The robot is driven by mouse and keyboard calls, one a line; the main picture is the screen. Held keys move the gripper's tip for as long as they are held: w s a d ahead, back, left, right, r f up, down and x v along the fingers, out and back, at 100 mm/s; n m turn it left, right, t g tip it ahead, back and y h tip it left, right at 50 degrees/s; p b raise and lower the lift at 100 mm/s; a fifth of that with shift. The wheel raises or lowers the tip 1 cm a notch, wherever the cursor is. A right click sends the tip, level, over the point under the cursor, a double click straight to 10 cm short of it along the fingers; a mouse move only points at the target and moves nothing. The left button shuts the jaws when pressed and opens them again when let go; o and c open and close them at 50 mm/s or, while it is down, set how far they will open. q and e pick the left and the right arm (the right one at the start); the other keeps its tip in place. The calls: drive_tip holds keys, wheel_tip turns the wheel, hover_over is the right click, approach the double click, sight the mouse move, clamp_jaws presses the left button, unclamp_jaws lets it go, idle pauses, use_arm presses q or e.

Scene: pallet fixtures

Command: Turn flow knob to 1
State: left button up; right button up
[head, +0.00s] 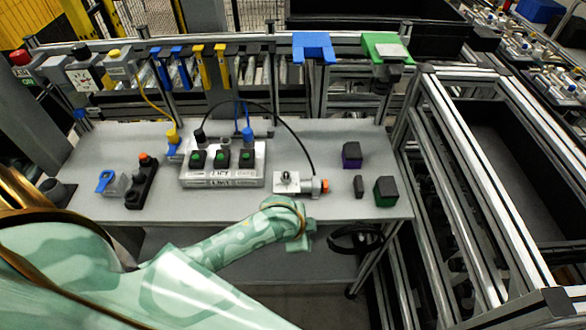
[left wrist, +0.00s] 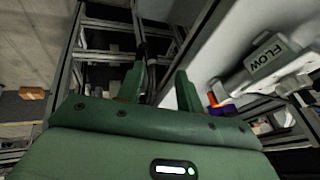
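The flow knob unit (head: 288,180) is a white block with a small knob on its face and an orange part at its right end. It sits near the front edge of the grey table in the head view. In the left wrist view the unit with the "FLOW" label (left wrist: 263,57) is at the right, tilted. The knob's setting is too small to read. My left gripper (left wrist: 160,88) shows two green fingers spread apart with nothing between them. In the head view it is just in front of the unit (head: 303,238), at the table edge, apart from it. My right gripper is not in view.
A box with several green-topped switches (head: 222,163) stands left of the unit, with a black cable arching to it. Purple (head: 351,155) and green (head: 386,191) blocks stand at the right. A black strip with an orange button (head: 142,184) lies at the left.

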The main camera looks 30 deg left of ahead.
use_arm(q)
drive_tip(key=w+r+m+g, duration=0.1)
drive_tip(key=w+r+m, duration=0.2)
drive_tip(key=w+r, duration=0.3)
wheel_tip(320, 180, up, 17)
drive_tip(key=m+g+y+p, duration=0.1)
drive_tip(key=m+g+p, duration=0.2)
drive_tip(key=m+g, duration=0.15)
hover_over(286, 173)
drive_tip(key=shift+t, duration=0.25)
wheel_tip(286, 173, down, 16)
drive_tip(key=b, duration=0.4)
drive_tip(key=shift+r, duration=0.15)
clamp_jaws()
